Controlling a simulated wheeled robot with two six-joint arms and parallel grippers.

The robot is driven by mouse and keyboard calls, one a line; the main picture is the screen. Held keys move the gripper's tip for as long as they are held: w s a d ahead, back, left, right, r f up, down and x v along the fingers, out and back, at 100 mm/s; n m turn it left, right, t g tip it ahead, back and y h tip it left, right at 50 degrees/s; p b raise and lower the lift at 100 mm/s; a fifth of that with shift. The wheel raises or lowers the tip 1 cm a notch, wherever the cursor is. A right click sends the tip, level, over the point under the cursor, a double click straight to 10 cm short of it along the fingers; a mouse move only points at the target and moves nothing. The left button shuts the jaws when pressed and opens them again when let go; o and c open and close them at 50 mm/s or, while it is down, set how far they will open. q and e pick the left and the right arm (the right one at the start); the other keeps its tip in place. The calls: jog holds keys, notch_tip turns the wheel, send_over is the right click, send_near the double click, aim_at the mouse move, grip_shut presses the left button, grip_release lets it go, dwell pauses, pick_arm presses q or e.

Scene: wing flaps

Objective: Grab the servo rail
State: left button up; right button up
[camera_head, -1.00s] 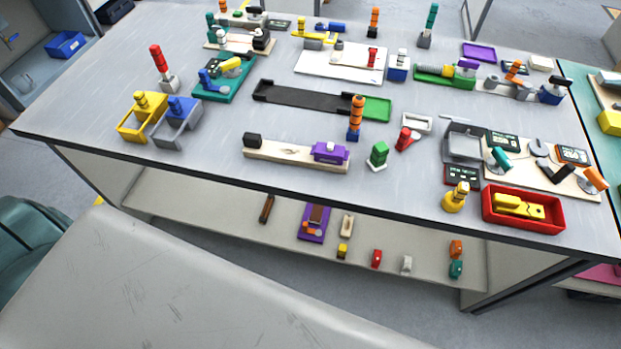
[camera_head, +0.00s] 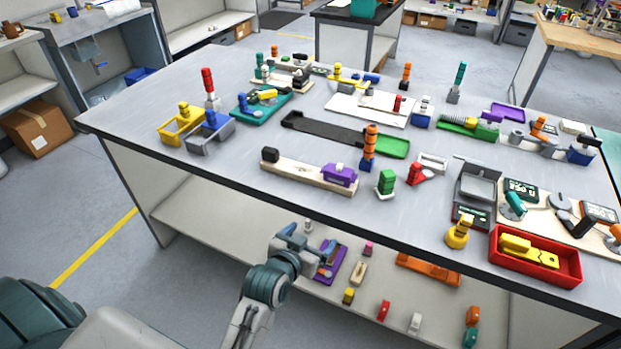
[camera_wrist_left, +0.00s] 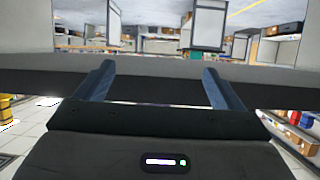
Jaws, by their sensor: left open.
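I cannot tell for sure which thing is the servo rail. One candidate is the long pale wooden rail (camera_head: 300,172) at the table's front edge, with a black block (camera_head: 270,154) on its left end and a purple block (camera_head: 339,175) on its right. Another is the long black rail (camera_head: 325,130) behind it, with a green end (camera_head: 394,147). My left gripper (camera_head: 308,250) is below and in front of the tabletop, empty and apart from both. In the left wrist view its two fingers (camera_wrist_left: 157,78) are spread, facing the table edge. My right gripper is not in view.
The grey table (camera_head: 240,160) is crowded. A red tray (camera_head: 535,279) with a yellow part is at front right. An orange-and-blue upright (camera_head: 369,148) stands near the rails. The lower shelf (camera_head: 185,205) holds a purple tray (camera_head: 335,266) and several small blocks. The front left tabletop is clear.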

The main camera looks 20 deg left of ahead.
aim_at(338, 170)
pick_arm(q)
jog(key=w+r+t, duration=0.1)
jog(key=w+r, duration=0.2)
jog(key=w+r+t, duration=0.2)
jog(key=w+r, duration=0.1)
jog(key=r, duration=0.1)
jog(key=w+d+r+t+p, duration=0.1)
jog(key=w+r, duration=0.2)
jog(key=r, duration=0.1)
jog(key=shift+w+r+n+y, duration=0.1)
jog(key=shift+r+n+y, duration=0.05)
jog(key=shift+n+y, duration=0.2)
jog(key=shift+w, duration=0.6)
jog(key=w, duration=0.1)
jog(key=w+p, duration=0.2)
jog(key=w, duration=0.1)
jog(key=shift+w+d+f, duration=0.1)
jog(key=shift+d+f, duration=0.05)
jog(key=shift+f, duration=0.1)
jog(key=shift+w+f, duration=0.15)
jog(key=shift+w, duration=0.15)
jog(key=shift+s, duration=0.1)
jog(key=shift+c, duration=0.7)
jog(key=c, duration=1.1)
jog(key=shift+c, duration=0.4)
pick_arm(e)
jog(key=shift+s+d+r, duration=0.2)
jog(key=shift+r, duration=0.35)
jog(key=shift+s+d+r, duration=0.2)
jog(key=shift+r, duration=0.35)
